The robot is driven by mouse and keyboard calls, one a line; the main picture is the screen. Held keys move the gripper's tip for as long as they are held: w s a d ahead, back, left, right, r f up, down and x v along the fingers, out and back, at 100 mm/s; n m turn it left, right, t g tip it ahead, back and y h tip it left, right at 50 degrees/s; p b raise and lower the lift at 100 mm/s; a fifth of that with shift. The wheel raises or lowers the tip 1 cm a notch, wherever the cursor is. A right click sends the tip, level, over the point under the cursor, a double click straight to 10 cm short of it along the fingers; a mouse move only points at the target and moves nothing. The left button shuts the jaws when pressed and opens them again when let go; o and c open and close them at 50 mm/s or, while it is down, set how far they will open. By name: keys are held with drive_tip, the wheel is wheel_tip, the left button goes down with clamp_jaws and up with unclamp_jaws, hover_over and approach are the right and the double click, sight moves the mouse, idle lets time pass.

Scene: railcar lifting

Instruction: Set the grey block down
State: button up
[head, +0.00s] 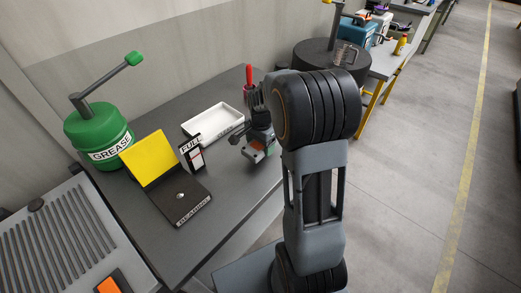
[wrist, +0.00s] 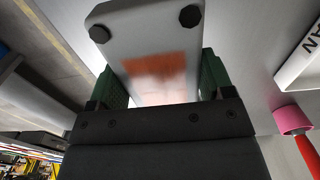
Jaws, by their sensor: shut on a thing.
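The grey block (wrist: 150,38) fills the top middle of the wrist view, with an orange patch on its face and dark round knobs at its corners. My gripper (wrist: 158,85) is shut on it, with a green finger pad on each side. In the head view my gripper (head: 256,147) is over the right part of the dark table (head: 225,185), and the small grey and orange block (head: 258,156) shows at its fingers. I cannot tell whether the block touches the table. My arm hides part of the table's right side.
A white tray (head: 212,137) lies left of my gripper, a red handle (head: 249,74) stands behind it. The table's near right part looks bare.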

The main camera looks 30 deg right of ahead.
sight(261, 150)
drive_tip(key=shift+w+d+f, duration=0.15)
drive_tip(key=shift+d+f, duration=0.05)
drive_tip(key=shift+f, duration=1.6)
